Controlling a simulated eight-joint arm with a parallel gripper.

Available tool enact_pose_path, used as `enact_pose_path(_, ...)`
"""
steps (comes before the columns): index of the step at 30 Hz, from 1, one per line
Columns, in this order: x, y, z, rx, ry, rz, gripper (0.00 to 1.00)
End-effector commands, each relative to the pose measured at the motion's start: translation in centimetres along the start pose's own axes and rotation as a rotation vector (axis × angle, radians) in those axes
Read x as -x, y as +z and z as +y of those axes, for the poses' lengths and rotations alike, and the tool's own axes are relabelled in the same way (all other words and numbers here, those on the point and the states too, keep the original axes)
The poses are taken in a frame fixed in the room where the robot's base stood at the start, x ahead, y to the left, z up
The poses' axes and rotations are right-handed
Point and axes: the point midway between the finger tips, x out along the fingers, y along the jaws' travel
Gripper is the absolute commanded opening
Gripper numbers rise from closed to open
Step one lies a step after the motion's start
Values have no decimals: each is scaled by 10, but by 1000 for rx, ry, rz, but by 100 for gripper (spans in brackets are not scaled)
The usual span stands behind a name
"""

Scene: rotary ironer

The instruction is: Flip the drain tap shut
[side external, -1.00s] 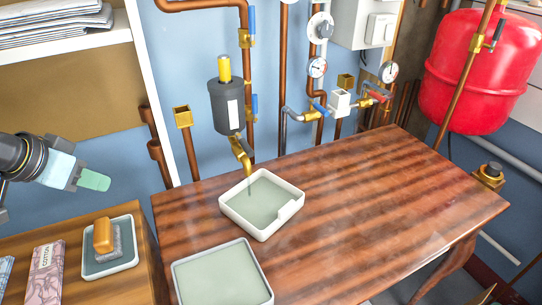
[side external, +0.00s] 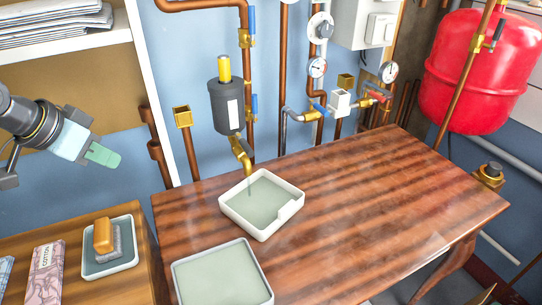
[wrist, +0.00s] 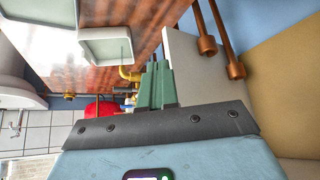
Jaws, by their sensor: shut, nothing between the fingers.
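The brass drain tap (side external: 241,153) hangs under a dark grey cylinder (side external: 227,107) with a yellow top. Its spout points down over a white tray (side external: 232,211), and a thin streak shows below the outlet. The tap's lever position is too small to tell. My gripper (side external: 103,156) is at the left in the side external view, well apart from the tap and above the wooden side cabinet. Its green fingers (wrist: 155,85) are shut and empty in the wrist view. Brass fittings (wrist: 130,74) show beyond the fingertips there, partly hidden by them.
A second pale tray (side external: 220,243) lies on the wooden table (side external: 370,200). A soap dish (side external: 124,262) with a brush and a carton (side external: 46,270) sit on the cabinet. Copper pipes, gauges and blue-handled valves line the wall. A red tank (side external: 478,70) hangs at right.

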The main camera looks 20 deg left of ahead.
Motion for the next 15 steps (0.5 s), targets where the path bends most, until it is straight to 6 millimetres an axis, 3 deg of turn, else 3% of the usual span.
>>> enact_pose_path(3,1,-33,12,-86,58,-12,0)
enact_pose_path(15,-13,-127,56,-381,258,-20,0)
